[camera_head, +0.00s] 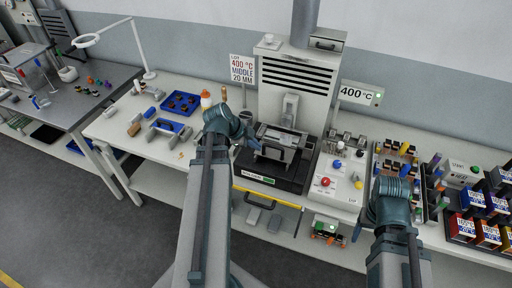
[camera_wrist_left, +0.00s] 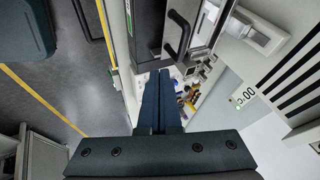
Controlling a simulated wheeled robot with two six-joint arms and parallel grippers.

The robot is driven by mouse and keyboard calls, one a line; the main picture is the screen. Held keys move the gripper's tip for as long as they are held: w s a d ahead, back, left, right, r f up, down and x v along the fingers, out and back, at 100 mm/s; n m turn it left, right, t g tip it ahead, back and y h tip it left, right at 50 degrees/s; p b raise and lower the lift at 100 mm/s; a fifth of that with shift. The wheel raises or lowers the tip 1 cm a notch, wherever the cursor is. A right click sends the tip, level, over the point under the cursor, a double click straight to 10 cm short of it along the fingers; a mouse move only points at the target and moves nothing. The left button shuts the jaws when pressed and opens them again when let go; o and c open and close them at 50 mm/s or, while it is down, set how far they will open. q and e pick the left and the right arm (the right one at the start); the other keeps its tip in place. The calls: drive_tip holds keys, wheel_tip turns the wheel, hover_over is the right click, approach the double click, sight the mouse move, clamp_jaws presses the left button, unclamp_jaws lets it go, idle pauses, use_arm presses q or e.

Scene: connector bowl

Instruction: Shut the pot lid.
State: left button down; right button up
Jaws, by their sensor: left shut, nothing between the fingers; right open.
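The pot unit is a grey metal block (camera_head: 284,138) on a black base (camera_head: 258,179), in front of a tall slotted grey housing. I cannot tell the lid's angle clearly. In the left wrist view a black bar handle (camera_wrist_left: 178,36) stands on a grey metal part, ahead of my fingers. My left gripper (camera_head: 257,142) is at the left side of the block; its shut, empty fingers show in the wrist view (camera_wrist_left: 160,82). I see no clear grip on the handle. My right gripper (camera_head: 393,188) is open at the right, away from the pot, its fingers mostly hidden.
A white control box (camera_head: 338,180) with a red knob stands right of the pot. Racks of small parts (camera_head: 400,165) and labelled boxes (camera_head: 472,228) stand further right. A blue tray (camera_head: 180,103) and loose parts lie left. A yellow bar (camera_head: 268,194) runs below the front edge.

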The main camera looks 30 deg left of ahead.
use_arm(q)
drive_tip(key=w+f+b, duration=0.5)
drive_tip(key=w+f, duration=0.2)
drive_tip(key=shift+w+d+b, duration=0.25)
drive_tip(key=shift+d+b, duration=0.1)
drive_tip(key=shift+d, duration=0.05)
drive_tip(key=shift+w, duration=0.1)
drive_tip(key=w, duration=0.3)
drive_tip(key=w+a, duration=0.1)
drive_tip(key=w, duration=0.2)
drive_tip(key=w+a, duration=0.1)
drive_tip(key=w, duration=0.2)
drive_tip(key=shift+w+a+r, duration=0.1)
drive_tip(key=shift+w+a, duration=0.05)
drive_tip(key=shift+w, duration=0.1)
